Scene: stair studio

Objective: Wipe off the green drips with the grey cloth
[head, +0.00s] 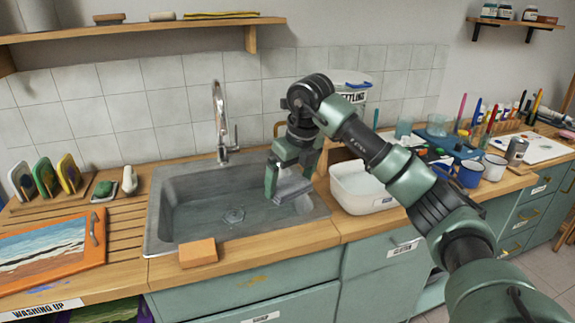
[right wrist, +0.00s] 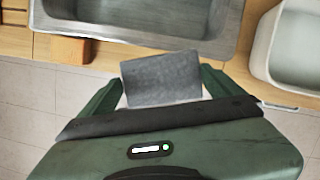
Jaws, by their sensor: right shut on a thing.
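The grey cloth (head: 292,190) is a folded pad in my right gripper (head: 288,174), held over the right part of the sink (head: 160,215). In the right wrist view the cloth (right wrist: 162,78) sits between the two green fingers, with the sink (right wrist: 140,18) beyond it. The right gripper is shut on it. I cannot make out any green drips in either view. A yellowish smear (head: 254,280) shows on the green cabinet front below the sink. A blue smear (head: 45,288) is on the counter at the left. My left gripper is not in view.
A white tub (head: 360,206) stands right of the sink. An orange block (head: 198,252) lies at the sink's front edge. A painting (head: 45,254) lies at the left. Mugs (head: 470,174), jars and brushes crowd the right counter. The tap (head: 221,125) rises behind the sink.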

